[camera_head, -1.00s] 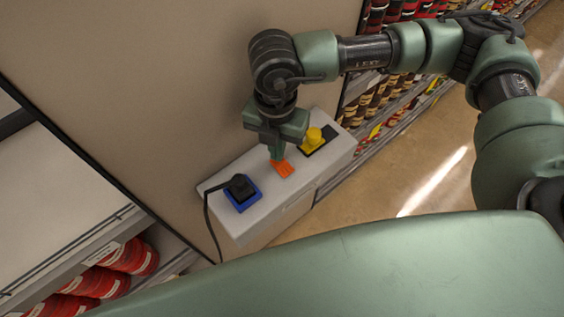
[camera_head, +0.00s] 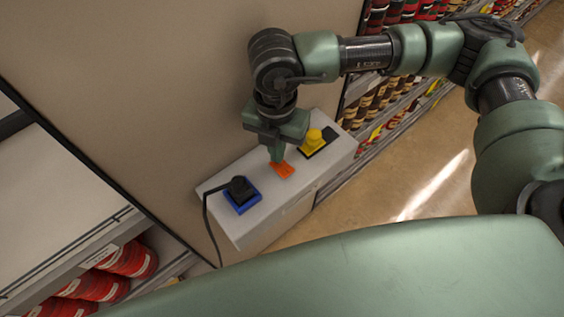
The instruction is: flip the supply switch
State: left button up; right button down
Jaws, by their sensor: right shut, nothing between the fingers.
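A light grey box (camera_head: 222,216) stands against the beige wall. On its top are an orange switch piece (camera_head: 284,171) in the middle, a yellow knob (camera_head: 313,139) on a dark plate to the right, and a blue socket (camera_head: 243,196) with a black plug (camera_head: 240,187) at the left. My right gripper (camera_head: 277,160) is shut and empty, pointing down at the orange piece. Its fingertips hide part of that piece; I cannot tell whether they touch. No label shows which part is the supply switch. My left gripper is out of view.
A black cable (camera_head: 208,222) runs down from the plug at the box's left end. Shelves with red cans (camera_head: 130,259) are at lower left, and more stocked shelves at upper right. Open floor (camera_head: 440,180) lies to the right.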

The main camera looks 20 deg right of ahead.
notch_tip(320, 180, up, 6)
jog(key=shift+p, duration=1.05)
